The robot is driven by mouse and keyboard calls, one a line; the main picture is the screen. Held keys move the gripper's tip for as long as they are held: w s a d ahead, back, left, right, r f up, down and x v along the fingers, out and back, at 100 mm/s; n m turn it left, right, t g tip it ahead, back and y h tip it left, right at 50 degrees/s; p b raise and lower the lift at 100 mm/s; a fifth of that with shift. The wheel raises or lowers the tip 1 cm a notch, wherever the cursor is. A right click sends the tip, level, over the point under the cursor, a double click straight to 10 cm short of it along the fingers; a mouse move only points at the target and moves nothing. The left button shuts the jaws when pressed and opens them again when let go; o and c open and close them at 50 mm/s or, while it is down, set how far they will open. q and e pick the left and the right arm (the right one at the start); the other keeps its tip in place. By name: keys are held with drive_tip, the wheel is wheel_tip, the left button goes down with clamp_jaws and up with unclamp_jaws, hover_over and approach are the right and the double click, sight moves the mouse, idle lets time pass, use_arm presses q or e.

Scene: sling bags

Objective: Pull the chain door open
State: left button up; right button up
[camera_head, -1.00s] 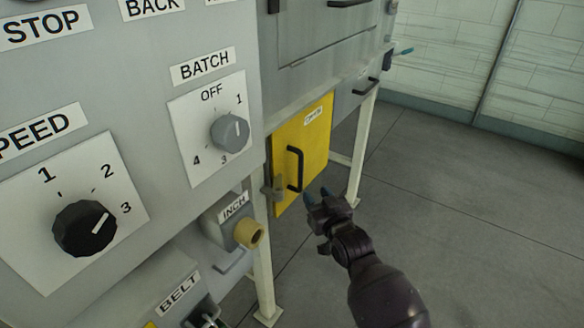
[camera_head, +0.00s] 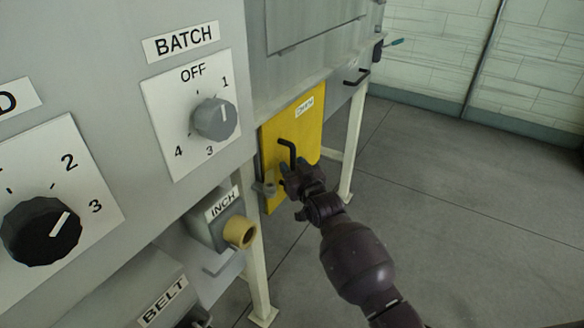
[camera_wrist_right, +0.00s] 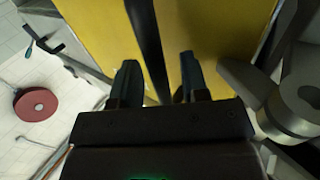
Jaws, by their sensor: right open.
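The yellow chain door (camera_head: 309,125), with a white label near its top, is closed on the machine's side. Its black bar handle (camera_head: 285,150) stands upright near the left edge; my right gripper hides the handle's lower part. My right gripper (camera_head: 290,170) is at the handle in the head view. In the right wrist view, my right gripper (camera_wrist_right: 158,82) is open, with one finger on each side of the black handle (camera_wrist_right: 146,40). Yellow door surface (camera_wrist_right: 95,35) fills the background. I cannot tell whether the fingers touch the handle. My left gripper is not in view.
A grey latch or hinge block (camera_head: 265,188) sits at the door's left edge; a grey cylinder (camera_wrist_right: 295,100) shows close beside the gripper. The INCH button (camera_head: 240,232) juts out to the left. A pale machine leg (camera_head: 351,150) stands behind. Open floor (camera_head: 450,220) lies right.

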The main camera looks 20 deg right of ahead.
drive_tip(key=shift+w, duration=0.1)
clamp_jaws()
drive_tip(key=shift+d, duration=0.1)
idle(0.4)
